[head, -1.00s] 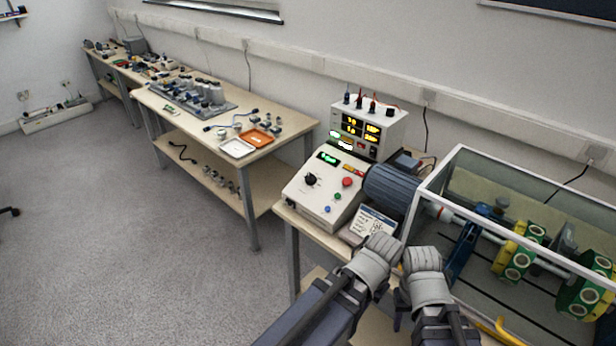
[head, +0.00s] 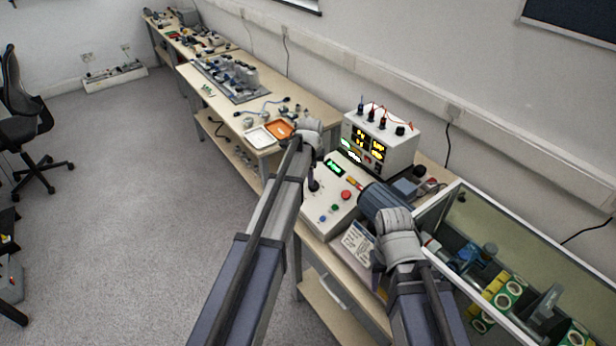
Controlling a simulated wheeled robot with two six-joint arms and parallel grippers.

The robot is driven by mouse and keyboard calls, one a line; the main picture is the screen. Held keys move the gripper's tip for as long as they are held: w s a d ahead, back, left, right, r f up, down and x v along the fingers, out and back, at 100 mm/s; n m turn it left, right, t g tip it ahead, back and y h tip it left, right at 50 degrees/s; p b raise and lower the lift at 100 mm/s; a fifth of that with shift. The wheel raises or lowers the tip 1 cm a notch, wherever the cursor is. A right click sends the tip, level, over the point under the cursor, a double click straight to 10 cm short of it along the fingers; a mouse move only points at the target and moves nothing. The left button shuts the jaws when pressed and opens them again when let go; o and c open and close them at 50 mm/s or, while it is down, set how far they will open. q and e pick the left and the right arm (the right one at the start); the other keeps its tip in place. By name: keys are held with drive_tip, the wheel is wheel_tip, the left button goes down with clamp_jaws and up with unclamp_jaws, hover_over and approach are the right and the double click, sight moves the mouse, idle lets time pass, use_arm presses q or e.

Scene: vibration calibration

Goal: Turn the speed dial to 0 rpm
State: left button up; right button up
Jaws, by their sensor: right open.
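The control box with a sloped white panel (head: 309,214) stands at the left end of the near bench. It has a green display (head: 335,168), a red button (head: 346,195), and smaller green and blue buttons. The black speed dial (head: 314,187) is at the panel's left, partly covered; its setting is unreadable. My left gripper (head: 314,173) shows only as a small dark part just above the dial, mostly behind my wrist; contact and jaw opening cannot be told. My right gripper (head: 378,264) is open and empty, right of the panel, near a printed card (head: 358,242).
A white power supply (head: 380,143) with lit displays and leads stands behind the panel. A blue-grey motor (head: 381,200) and a clear-walled enclosure (head: 455,207) lie to the right. Another bench with an orange tray (head: 279,129) is behind my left arm. Open floor lies left.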

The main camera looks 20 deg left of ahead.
use_arm(q)
drive_tip(key=b+x, duration=0.7)
drive_tip(key=x, duration=0.1)
drive_tip(key=shift+s+b, duration=0.1)
drive_tip(key=shift+b, duration=0.2)
drive_tip(key=shift+c, duration=0.2)
clamp_jaws()
idle(0.4)
